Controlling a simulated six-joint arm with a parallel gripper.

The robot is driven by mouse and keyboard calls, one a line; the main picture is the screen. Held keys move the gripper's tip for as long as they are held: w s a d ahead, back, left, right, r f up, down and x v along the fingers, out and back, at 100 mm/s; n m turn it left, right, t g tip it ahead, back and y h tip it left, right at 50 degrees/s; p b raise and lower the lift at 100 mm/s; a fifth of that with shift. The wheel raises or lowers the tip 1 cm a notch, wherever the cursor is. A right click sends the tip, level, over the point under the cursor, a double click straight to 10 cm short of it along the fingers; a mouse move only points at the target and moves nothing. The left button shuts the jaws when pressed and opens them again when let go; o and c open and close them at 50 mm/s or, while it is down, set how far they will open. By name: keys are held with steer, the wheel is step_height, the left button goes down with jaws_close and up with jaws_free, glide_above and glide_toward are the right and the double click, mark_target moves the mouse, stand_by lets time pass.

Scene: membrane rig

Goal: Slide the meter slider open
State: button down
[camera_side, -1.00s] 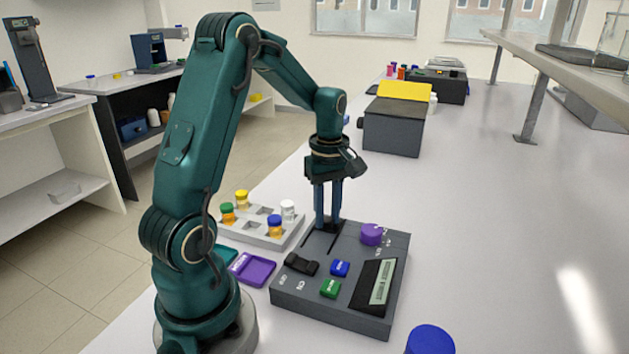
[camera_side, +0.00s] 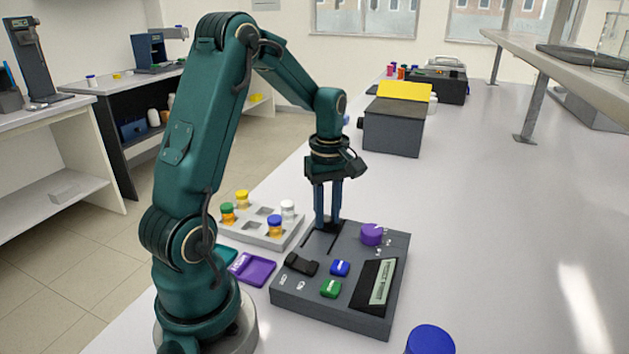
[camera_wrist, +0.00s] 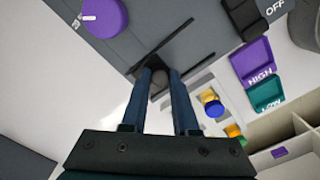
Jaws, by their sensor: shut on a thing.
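The grey meter rig (camera_side: 312,298) lies on the white bench with a dark slot track (camera_side: 320,240) at its far left part. The slider, a small dark knob (camera_wrist: 159,70), sits at the end of the track in the wrist view. My gripper (camera_side: 328,222) points down over the rig's far edge, its two blue fingers shut on the slider, one on each side. In the wrist view the fingertips (camera_wrist: 158,76) partly hide the knob.
The rig also carries a purple knob (camera_side: 371,234), a black rocker switch (camera_side: 301,264), blue (camera_side: 340,268) and green (camera_side: 330,288) buttons, and a display (camera_side: 381,282). A vial rack (camera_side: 257,234) and a purple tray (camera_side: 257,271) stand to its left. The bench is clear to the right.

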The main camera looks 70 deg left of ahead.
mark_target(316, 247)
steer(key=shift+s+d, duration=2.1)
steer(key=c, duration=0.7)
jaws_free()
steer(key=shift+o, duration=0.2)
steer(key=shift+w+r, duration=0.1)
steer(key=shift+r, duration=2.5)
